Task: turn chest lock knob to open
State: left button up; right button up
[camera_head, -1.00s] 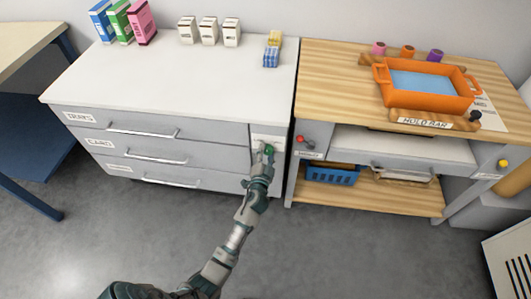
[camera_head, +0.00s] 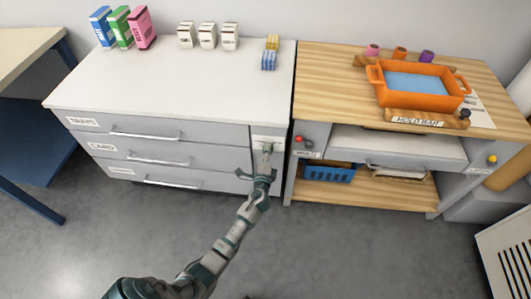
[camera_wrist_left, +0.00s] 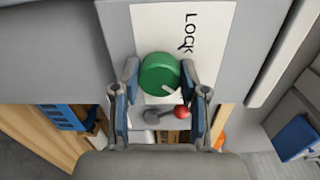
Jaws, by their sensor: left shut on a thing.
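The green lock knob (camera_wrist_left: 159,72) is round with a white pointer mark. It sits on a white plate marked LOCK (camera_wrist_left: 190,32), on the right end of the white chest's (camera_head: 190,135) front. My left gripper (camera_head: 266,163) is at this plate, its arm reaching up from below. In the left wrist view the two fingers of my left gripper (camera_wrist_left: 160,92) stand on either side of the knob, shut on it. In the head view the gripper mostly hides the knob. My right gripper is out of view.
A wooden bench (camera_head: 325,75) stands close on the right, with an orange tray (camera_head: 425,102) on top and a red-ended lever (camera_head: 299,140) near the lock. The chest's drawers (camera_head: 150,134) look shut. Boxes (camera_head: 208,36) stand on its top. The floor in front is clear.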

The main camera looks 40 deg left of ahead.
pick_arm(q)
jog(key=shift+d+f+m, duration=0.2)
jog(key=shift+f+m, duration=0.1)
jog(key=shift+m, duration=0.2)
jog(key=shift+f, duration=0.1)
jog(key=o, duration=1.1)
jog(key=shift+w, duration=0.1)
jog(key=shift+o, duration=0.2)
jog(key=shift+r, duration=0.2)
jog(key=v, duration=1.2)
jog(key=shift+f, duration=0.1)
